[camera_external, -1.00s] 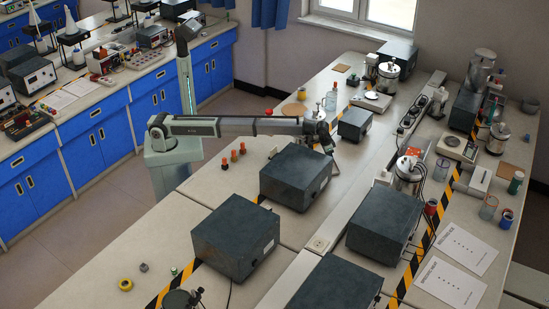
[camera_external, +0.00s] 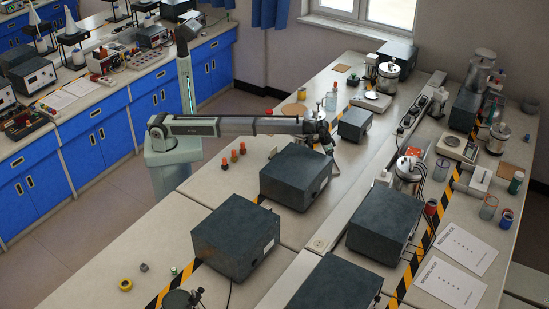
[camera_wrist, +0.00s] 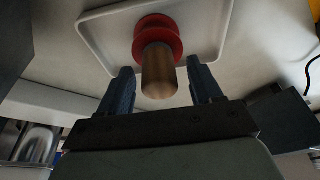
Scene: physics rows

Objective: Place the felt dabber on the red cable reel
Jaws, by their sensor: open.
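In the wrist view, a red cable reel (camera_wrist: 151,29) sits on a pale, raised-edge tray (camera_wrist: 95,25). A brown cylinder, which looks like the felt dabber (camera_wrist: 158,76), meets the reel's face and appears to stand on it. My gripper (camera_wrist: 159,67) is open, with one dark finger on each side of the dabber and a visible gap on both sides. In the external view my gripper (camera_external: 322,138) is low over the bench behind a dark box. The reel and dabber are not clearly visible there.
Dark boxes (camera_external: 296,177) (camera_external: 235,236) stand close in front of my gripper, and a smaller one (camera_external: 355,123) is to its right. Several orange-red pieces (camera_external: 234,155) stand left of it. A yellow ring (camera_external: 125,284) lies at the front left, with free bench around it.

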